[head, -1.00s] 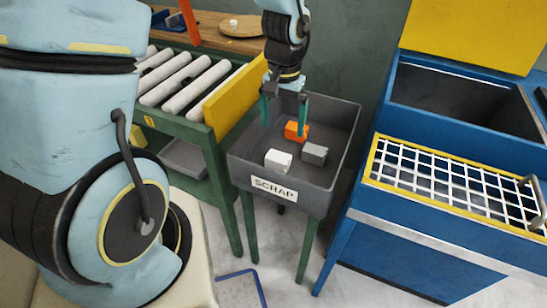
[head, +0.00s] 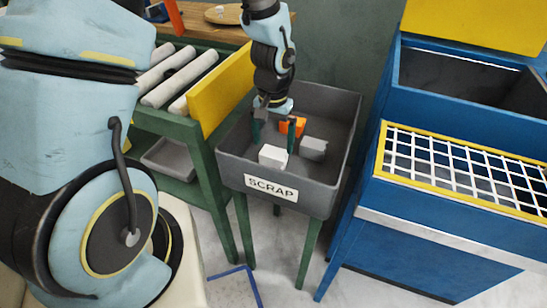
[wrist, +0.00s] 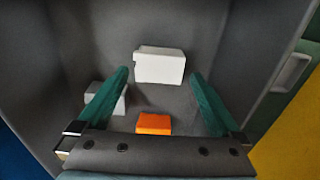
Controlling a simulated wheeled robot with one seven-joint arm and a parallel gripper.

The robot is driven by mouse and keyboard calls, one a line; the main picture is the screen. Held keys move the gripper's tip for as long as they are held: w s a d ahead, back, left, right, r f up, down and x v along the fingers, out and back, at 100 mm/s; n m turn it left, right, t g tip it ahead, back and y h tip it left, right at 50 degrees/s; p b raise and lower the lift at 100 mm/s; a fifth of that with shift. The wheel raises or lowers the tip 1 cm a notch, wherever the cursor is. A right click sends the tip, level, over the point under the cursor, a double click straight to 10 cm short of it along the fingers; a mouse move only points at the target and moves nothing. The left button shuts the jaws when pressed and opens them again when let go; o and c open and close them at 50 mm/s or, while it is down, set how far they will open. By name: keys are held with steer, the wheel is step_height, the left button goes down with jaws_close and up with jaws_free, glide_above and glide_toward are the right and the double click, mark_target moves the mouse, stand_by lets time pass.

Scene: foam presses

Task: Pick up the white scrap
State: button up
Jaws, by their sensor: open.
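The white scrap (head: 272,156) is a small block lying on the floor of the grey scrap bin (head: 232,160), near the front wall. It also shows in the wrist view (wrist: 160,65), just beyond and between my fingertips. My gripper (head: 273,143) is open and empty, its green fingers reaching down into the bin. In the wrist view my gripper (wrist: 158,72) has its two fingers spread, with nothing held. An orange block (head: 292,125) lies behind the white scrap and also shows in the wrist view (wrist: 154,124). A grey block (head: 313,148) lies to the right.
The bin's walls surround the blocks closely. A roller conveyor (head: 165,75) with a yellow side plate (head: 220,88) stands on the left. A blue press with a white grid (head: 455,165) stands on the right.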

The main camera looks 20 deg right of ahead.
mark_target(274, 152)
steer(key=shift+w+d+f+p, duration=0.15)
steer(key=shift+f+p, duration=0.3)
steer(key=shift+f, duration=2.25)
steer(key=c, duration=1)
steer(key=shift+r, duration=0.15)
steer(key=shift+c, duration=0.2)
